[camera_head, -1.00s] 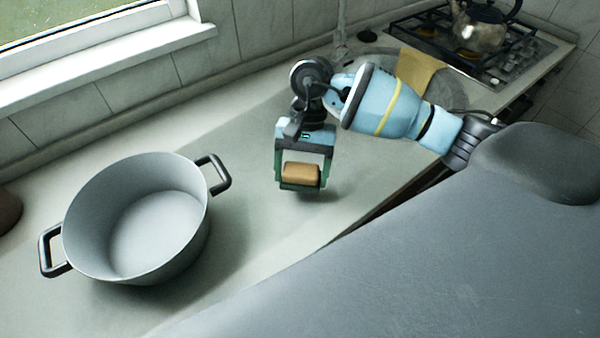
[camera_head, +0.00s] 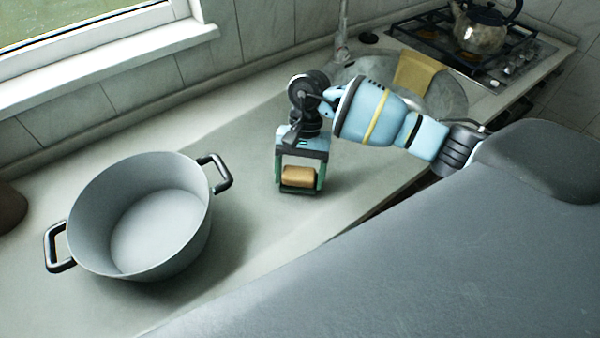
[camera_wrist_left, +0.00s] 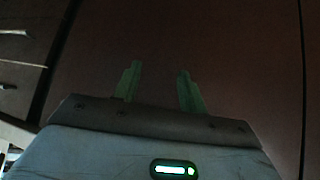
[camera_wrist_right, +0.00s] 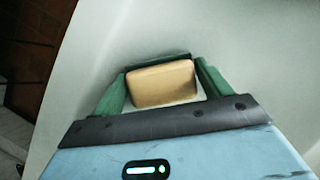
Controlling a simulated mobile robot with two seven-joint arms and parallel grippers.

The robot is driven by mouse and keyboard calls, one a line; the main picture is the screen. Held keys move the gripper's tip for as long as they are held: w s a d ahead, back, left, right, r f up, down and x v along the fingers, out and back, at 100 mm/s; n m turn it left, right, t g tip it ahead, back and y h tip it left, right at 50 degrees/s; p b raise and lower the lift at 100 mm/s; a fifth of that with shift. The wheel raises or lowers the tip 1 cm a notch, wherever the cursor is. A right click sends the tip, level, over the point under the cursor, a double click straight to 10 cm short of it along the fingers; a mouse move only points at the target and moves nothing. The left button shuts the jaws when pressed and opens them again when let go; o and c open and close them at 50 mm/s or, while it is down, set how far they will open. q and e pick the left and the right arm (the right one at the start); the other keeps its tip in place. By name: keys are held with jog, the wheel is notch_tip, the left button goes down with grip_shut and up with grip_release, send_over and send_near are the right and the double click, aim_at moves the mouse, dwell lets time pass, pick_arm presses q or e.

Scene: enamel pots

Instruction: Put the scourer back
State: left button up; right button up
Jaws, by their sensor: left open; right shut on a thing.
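The scourer is a tan block (camera_head: 298,176) with a dark green edge, held between the green fingers of my right gripper (camera_head: 299,182). In the right wrist view, the scourer (camera_wrist_right: 162,83) sits between the fingers, with the pale worktop behind it. The gripper points down, very low over the worktop right of the pot; I cannot tell whether the scourer touches the surface. My left gripper (camera_wrist_left: 157,88) shows only in the left wrist view, open and empty in front of a dark brown panel.
A large grey pot (camera_head: 140,216) with black handles stands on the worktop (camera_head: 250,235) at the left, empty. A kettle (camera_head: 482,30) stands on the hob. Worktop around my right gripper is clear.

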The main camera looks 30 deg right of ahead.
jog(key=shift+f, duration=0.3)
jog(key=o, duration=0.9)
jog(key=shift+r, duration=0.1)
pick_arm(q)
jog(key=shift+s+f, duration=0.2)
pick_arm(e)
jog(key=shift+w+d+r, duration=0.1)
jog(key=shift+r, duration=0.35)
pick_arm(q)
jog(key=shift+s+f+g+b, duration=0.3)
jog(key=shift+s+f+b, duration=0.35)
jog(key=shift+f+b, duration=0.25)
pick_arm(e)
jog(key=shift+v, duration=5.7)
pick_arm(q)
jog(key=shift+d, duration=0.1)
